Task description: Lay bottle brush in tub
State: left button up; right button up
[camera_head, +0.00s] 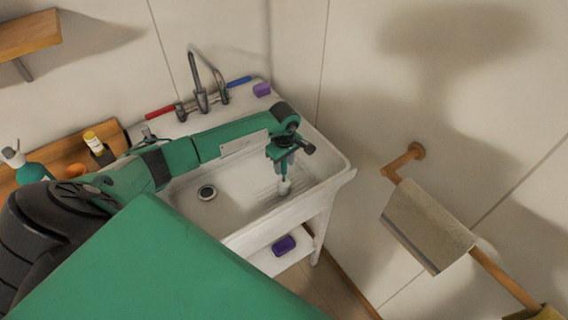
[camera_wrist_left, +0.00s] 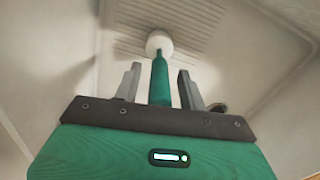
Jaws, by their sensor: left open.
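The bottle brush (camera_head: 284,187) has a green handle and a white head. It is at the right side of the white tub (camera_head: 232,203), below my left gripper (camera_head: 284,164). In the left wrist view, the brush (camera_wrist_left: 159,43) points away from my left gripper (camera_wrist_left: 159,76), its green handle between the two fingers. The fingers stand apart, with a visible gap on each side of the handle. The ribbed tub floor (camera_wrist_left: 215,40) lies behind the white head. I cannot tell whether the head touches it. My right gripper is not in view.
A grey tap (camera_head: 200,100) with red and blue handles stands at the tub's back, near a purple block (camera_head: 262,89). A wooden shelf (camera_head: 112,140) with bottles is at left. A towel (camera_head: 428,225) hangs on a wooden rail at right. A purple item (camera_head: 284,245) lies below the tub.

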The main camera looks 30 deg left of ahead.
pick_arm(q)
notch_tip(320, 180, up, 12)
jog(key=shift+f+b, duration=0.2)
jog(key=shift+b, duration=1.05)
jog(key=shift+f, duration=0.1)
